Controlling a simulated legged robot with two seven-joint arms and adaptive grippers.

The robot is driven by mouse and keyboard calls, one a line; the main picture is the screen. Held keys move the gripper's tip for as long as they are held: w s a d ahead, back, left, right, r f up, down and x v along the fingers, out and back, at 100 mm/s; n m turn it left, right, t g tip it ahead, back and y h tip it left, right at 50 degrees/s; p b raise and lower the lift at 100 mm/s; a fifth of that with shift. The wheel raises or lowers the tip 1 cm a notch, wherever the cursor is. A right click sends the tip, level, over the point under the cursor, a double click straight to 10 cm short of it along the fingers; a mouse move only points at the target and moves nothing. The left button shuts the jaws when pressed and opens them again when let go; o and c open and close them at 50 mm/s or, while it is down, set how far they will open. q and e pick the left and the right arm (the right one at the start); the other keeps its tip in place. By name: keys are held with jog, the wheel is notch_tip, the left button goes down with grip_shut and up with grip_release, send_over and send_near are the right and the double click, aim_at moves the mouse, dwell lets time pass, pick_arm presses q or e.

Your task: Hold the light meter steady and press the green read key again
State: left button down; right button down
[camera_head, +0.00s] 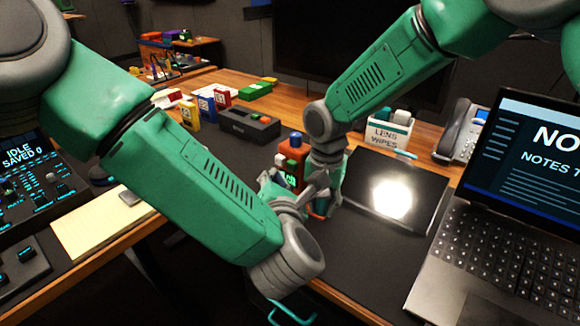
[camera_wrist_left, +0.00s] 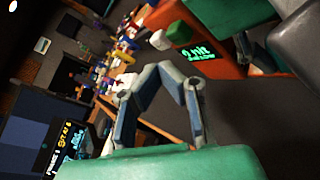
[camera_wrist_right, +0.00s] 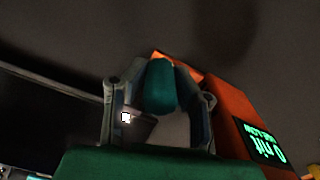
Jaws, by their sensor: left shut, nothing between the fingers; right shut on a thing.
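The orange light meter (camera_head: 289,160) stands at the middle of the dark mat, with a dark blue top and a green-lit display. Its display reads "0 nit" in the left wrist view (camera_wrist_left: 198,52), above a smaller line.
A dark panel (camera_head: 372,187) with a bright white patch lies right of the meter. A laptop (camera_head: 500,230) and phone (camera_head: 461,130) stand further right, with a lens wipes box (camera_head: 388,134) behind. A control console (camera_head: 30,190) is at left. Several coloured boxes stand behind.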

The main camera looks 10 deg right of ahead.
pick_arm(q)
jog(key=shift+w+d, duration=0.4)
jog(key=shift+d, duration=0.05)
dwell(1.2)
jog(key=shift+w+d, duration=0.25)
jog(key=shift+w+d, duration=0.3)
dwell(0.8)
jog(key=shift+s+a, duration=0.6)
dwell(0.3)
jog(key=shift+s+a+r, duration=0.15)
jog(key=shift+s+a, duration=1.6)
jog(key=shift+a, duration=0.1)
jog(key=shift+s, duration=0.1)
